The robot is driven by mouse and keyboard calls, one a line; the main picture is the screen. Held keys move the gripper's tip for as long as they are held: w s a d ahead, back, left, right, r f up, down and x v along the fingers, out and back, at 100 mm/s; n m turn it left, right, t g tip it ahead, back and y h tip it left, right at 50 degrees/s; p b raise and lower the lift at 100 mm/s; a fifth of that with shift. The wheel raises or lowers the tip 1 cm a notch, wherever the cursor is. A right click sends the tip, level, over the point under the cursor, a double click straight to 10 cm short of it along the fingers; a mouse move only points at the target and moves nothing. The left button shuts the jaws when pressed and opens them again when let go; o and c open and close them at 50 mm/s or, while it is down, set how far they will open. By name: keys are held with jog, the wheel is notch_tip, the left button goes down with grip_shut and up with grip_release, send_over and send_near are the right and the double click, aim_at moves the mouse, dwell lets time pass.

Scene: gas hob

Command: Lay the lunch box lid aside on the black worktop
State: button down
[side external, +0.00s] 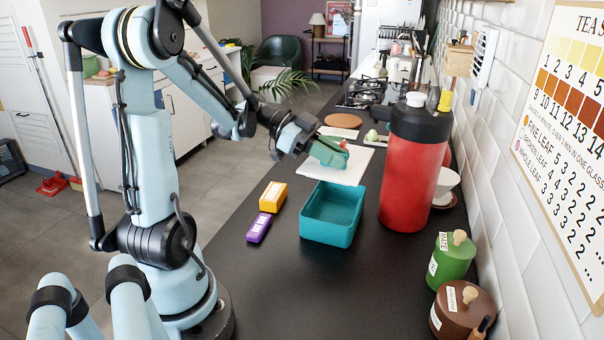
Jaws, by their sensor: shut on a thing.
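The lunch box (332,235) is a teal, open-topped box standing on the black worktop (290,285). Its inside looks empty from here. My gripper (322,142) is beyond the box, over the near left part of a white board, and is shut on a small-looking green-teal piece, which appears to be the lunch box lid (328,154). The lid is tilted and looks raised over the board; whether its lower edge touches the board I cannot tell. My fingertips are partly hidden by the lid and hard to make out.
A yellow block (273,197) and a purple block (259,228) lie left of the box. A large red flask (410,180) stands right of it. Green (451,257) and brown (462,312) canisters stand at front right. The white board (350,170) lies behind. The front worktop is clear.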

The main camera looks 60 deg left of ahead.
notch_tip(320, 180, down, 10)
jog(key=shift+r, duration=0.2)
dwell(0.5)
jog(key=shift+f, duration=0.15)
jog(key=c, duration=1.1)
grip_release()
jog(key=shift+a, duration=0.1)
jog(key=v, duration=0.6)
jog(key=shift+o, duration=0.3)
jog(key=shift+s+a, duration=0.25)
jog(key=o, duration=0.3)
jog(key=shift+s+a+r, duration=0.2)
